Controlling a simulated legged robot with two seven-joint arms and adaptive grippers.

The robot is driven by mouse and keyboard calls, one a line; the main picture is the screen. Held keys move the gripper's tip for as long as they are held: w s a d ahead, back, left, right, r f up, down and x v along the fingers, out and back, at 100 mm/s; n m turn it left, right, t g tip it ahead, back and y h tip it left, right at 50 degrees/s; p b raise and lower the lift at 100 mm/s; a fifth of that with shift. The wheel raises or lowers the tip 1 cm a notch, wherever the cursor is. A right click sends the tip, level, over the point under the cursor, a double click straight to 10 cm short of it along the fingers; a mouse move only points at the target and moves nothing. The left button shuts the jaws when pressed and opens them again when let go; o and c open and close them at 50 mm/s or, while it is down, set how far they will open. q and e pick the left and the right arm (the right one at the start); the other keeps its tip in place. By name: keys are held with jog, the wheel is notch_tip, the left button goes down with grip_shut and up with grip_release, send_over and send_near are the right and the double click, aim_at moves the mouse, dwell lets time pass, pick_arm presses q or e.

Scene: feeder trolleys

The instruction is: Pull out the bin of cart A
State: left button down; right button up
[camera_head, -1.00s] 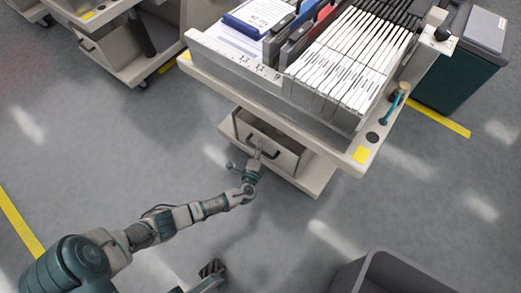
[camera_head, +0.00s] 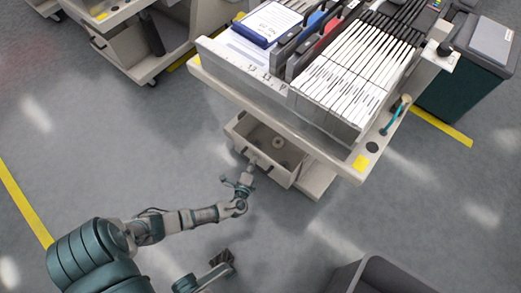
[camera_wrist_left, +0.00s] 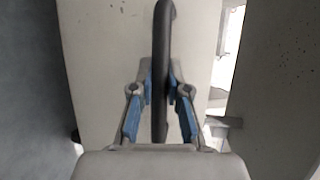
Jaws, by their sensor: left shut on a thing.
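Cart A (camera_head: 222,78) is a beige trolley with a loaded top tray. Its grey bin (camera_head: 283,172) sits low under the tray and is drawn partly out toward me. My left gripper (camera_head: 249,170) is at the bin's front, shut on the dark bar handle. In the left wrist view the handle (camera_wrist_left: 161,40) runs upright between the blue-padded fingers of the left gripper (camera_wrist_left: 160,95), with the pale bin front (camera_wrist_left: 100,50) behind it.
The top tray holds white cards (camera_head: 345,85), folders and a blue clipboard (camera_head: 262,22). Other trolleys (camera_head: 110,12) stand at the upper left. A dark green bin (camera_head: 460,90) is at the upper right, a dark grey container (camera_head: 375,275) at the bottom. The floor left of the cart is clear.

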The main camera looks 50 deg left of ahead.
pick_arm(q)
jog(key=s+d+p, duration=0.1)
jog(key=s+d, duration=0.3)
jog(key=s, duration=0.8)
jog(key=shift+s+f, duration=0.15)
jog(key=shift+s, duration=0.2)
jog(key=c, duration=1.2)
grip_release()
jog(key=shift+o, duration=0.3)
jog(key=shift+a, duration=0.1)
jog(key=v, duration=1.2)
